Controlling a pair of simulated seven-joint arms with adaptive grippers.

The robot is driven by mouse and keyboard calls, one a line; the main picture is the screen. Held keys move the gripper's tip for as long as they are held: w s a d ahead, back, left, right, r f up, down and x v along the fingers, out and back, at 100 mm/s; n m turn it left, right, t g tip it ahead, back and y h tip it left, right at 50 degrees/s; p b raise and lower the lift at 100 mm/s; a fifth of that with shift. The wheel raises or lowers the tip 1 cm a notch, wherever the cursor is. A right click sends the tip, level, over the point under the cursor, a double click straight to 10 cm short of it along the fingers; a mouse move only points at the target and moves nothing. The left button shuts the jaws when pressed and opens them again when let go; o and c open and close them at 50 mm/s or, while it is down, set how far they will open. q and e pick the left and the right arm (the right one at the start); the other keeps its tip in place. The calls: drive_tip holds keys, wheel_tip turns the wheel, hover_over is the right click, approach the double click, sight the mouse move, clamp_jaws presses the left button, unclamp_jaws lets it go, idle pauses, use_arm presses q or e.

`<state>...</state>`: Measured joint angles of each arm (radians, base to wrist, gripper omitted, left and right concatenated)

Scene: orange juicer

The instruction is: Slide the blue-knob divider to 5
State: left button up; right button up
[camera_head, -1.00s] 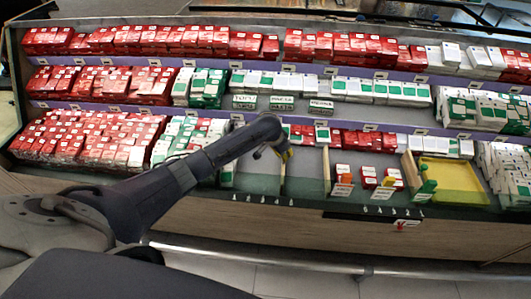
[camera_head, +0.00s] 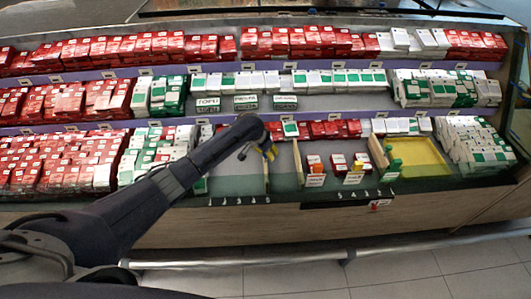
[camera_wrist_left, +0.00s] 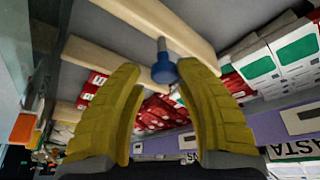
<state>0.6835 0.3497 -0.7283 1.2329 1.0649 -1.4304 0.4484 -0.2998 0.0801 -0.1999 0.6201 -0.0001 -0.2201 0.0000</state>
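The blue knob (camera_wrist_left: 164,68) shows in the left wrist view, on the side of a pale wooden divider (camera_wrist_left: 150,25). My left gripper (camera_wrist_left: 160,80) has its yellow fingers spread, with the knob between the fingertips and visible gaps at its sides. In the head view, my left gripper (camera_head: 270,152) is over a thin divider (camera_head: 266,178), whose front end is by the 5 mark (camera_head: 268,201) of the left number scale. The arm hides much of this divider, and the knob cannot be made out there. My right gripper is not in view.
Another wooden divider (camera_head: 298,162) stands just to the right, with small boxes (camera_head: 337,163) beyond it. The compartment left of my gripper looks empty. Red and white boxes fill the shelves behind.

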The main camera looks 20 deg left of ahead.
use_arm(q)
drive_tip(key=shift+o, duration=1.2)
drive_tip(key=shift+a+f, duration=0.1)
drive_tip(key=shift+a, duration=0.05)
drive_tip(key=shift+s, duration=0.1)
drive_tip(key=v, duration=1.2)
